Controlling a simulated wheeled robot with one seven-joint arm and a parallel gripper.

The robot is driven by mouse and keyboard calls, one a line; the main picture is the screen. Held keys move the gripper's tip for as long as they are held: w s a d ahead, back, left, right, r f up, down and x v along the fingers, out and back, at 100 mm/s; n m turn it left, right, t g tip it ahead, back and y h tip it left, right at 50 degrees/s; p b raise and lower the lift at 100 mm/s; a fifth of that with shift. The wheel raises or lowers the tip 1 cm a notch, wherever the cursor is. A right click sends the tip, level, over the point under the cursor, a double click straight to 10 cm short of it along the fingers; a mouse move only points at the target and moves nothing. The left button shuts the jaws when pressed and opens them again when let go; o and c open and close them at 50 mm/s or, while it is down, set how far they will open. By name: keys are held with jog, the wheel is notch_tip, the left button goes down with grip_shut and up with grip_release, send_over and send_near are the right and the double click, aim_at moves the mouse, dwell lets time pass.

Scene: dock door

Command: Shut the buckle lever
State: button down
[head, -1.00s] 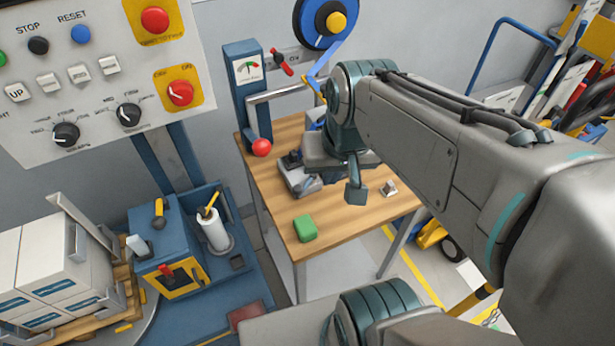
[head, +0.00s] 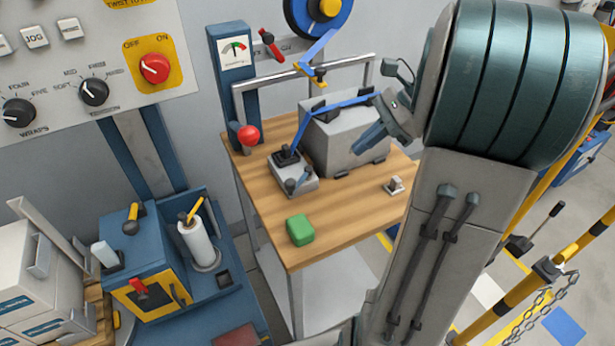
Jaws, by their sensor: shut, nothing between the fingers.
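A grey box (head: 330,148) stands on the wooden-topped table (head: 335,228), with a blue strap (head: 338,104) running across its top and down its left side. The strap leads down to a small grey device (head: 296,183) with dark levers in front of the box. A small metal piece (head: 394,187) lies on the table right of the box. I cannot tell for sure which part is the buckle lever. My gripper (head: 366,146) is shut and empty, its dark fingers in front of the box's upper right side. Whether it touches the box is unclear.
A green block (head: 300,230) lies near the table's front edge. A blue post (head: 231,90) with a gauge, a red ball knob (head: 248,136) and a metal rail stand behind. A control panel (head: 80,60) hangs at left. My arm fills the right side.

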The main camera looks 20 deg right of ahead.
jog(key=shift+f, duration=0.1)
dwell(0.3)
send_near(294, 191)
notch_tip(294, 191, down, 3)
jog(key=a, duration=0.3)
jog(key=shift+a+b, duration=0.2)
jog(key=shift+b, duration=0.1)
jog(key=shift+w+m, duration=0.1)
jog(key=shift+m, duration=0.2)
